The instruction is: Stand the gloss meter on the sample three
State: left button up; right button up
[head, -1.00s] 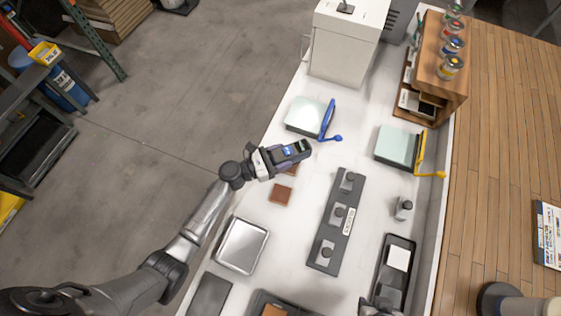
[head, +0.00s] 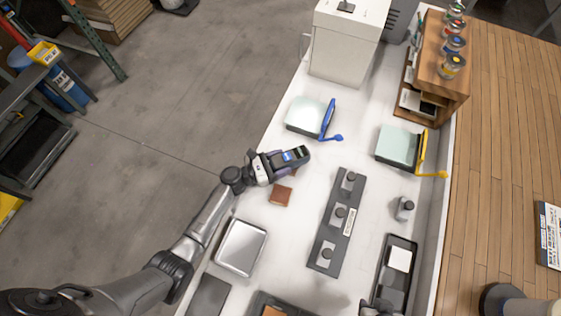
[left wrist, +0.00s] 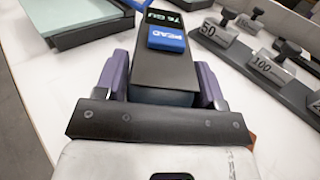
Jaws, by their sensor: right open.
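The gloss meter (head: 297,155) is a dark box with a lit display and a blue READ label; it also shows in the left wrist view (left wrist: 165,62). My left gripper (head: 277,163) is shut on it, with the purple fingers (left wrist: 163,88) along its two sides. A brown square sample (head: 281,196) lies on the white bench just below the gripper in the head view. Another brown piece is mostly hidden under the meter and gripper. I cannot tell which is sample three, or whether the meter touches it.
A dark rack with several knobbed weights (head: 338,220) stands right of the samples. A pale plate with a blue lever (head: 306,115) lies beyond the meter. A metal tray (head: 241,247) lies nearer. The bench between samples and rack is clear.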

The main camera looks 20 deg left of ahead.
pick_arm(q)
jog(key=o, duration=0.3)
jog(key=shift+o, duration=0.2)
jog(key=shift+r, duration=0.25)
jog(key=shift+s+a+f, duration=0.1)
jog(key=shift+s+a, duration=0.1)
jog(key=v, duration=1.1)
jog(key=shift+s+a+b, duration=0.15)
jog(key=shift+b, duration=0.2)
